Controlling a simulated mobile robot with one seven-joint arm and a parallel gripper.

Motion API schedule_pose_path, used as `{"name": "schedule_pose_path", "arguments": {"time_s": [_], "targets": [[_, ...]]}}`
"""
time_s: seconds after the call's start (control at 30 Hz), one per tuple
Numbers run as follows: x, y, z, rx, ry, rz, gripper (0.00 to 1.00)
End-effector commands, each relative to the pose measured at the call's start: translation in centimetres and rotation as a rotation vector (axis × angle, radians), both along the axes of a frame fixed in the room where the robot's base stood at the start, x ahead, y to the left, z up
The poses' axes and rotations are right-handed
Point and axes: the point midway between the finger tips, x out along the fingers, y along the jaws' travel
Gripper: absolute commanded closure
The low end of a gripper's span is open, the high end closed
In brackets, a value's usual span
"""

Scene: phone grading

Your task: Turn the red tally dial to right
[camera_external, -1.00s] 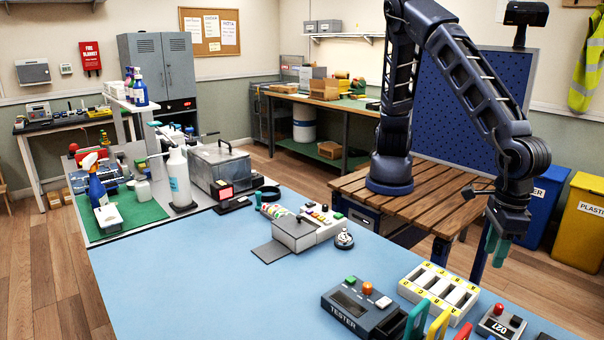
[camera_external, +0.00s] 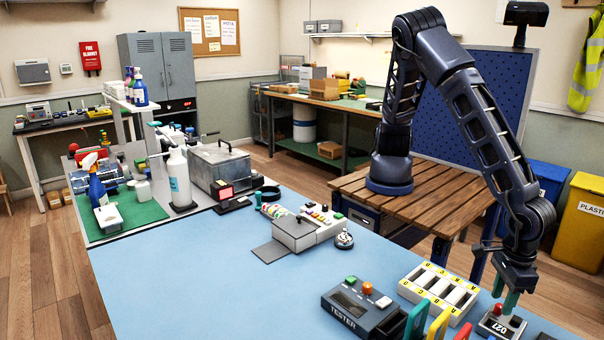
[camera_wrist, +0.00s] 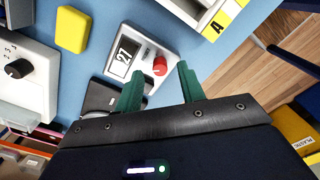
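The tally counter (camera_external: 487,331) is a small grey-white box with a "021" display at the front right of the blue table, beside the lettered tray. Its red dial (camera_external: 497,310) shows at the left finger's tip. In the wrist view the red dial (camera_wrist: 160,66) lies just beyond and between my two green fingertips, with the counter's display (camera_wrist: 123,57) to its left. My gripper (camera_external: 504,297) is above the counter, pointing down. It is open and empty, with a wide gap between the fingers. Contact with the dial is not visible.
The white lettered tray (camera_external: 438,271) and the tester box (camera_external: 340,318) stand left of the counter. Green, yellow and red handles (camera_external: 438,325) rise at the front edge. In the wrist view a yellow block (camera_wrist: 73,29) and a black knob (camera_wrist: 19,68) lie to the left.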

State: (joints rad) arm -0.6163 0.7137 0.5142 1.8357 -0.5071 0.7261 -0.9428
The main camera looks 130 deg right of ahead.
Motion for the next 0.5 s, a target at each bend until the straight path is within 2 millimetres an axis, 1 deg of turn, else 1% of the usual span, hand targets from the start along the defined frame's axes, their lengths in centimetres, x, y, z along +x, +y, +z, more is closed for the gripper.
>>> {"name": "schedule_pose_path", "arguments": {"time_s": [0.03, 0.1, 0.2, 0.5], "targets": [[0.0, 0.0, -0.6, -0.001, 0.001, 0.000, 0.61], [0.0, 0.0, -1.1, 0.000, 0.001, -0.001, 0.61], [0.0, 0.0, -1.5, 0.000, 0.001, -0.001, 0.61], [0.0, 0.0, -1.7, 0.000, 0.000, -0.001, 0.61]]}}
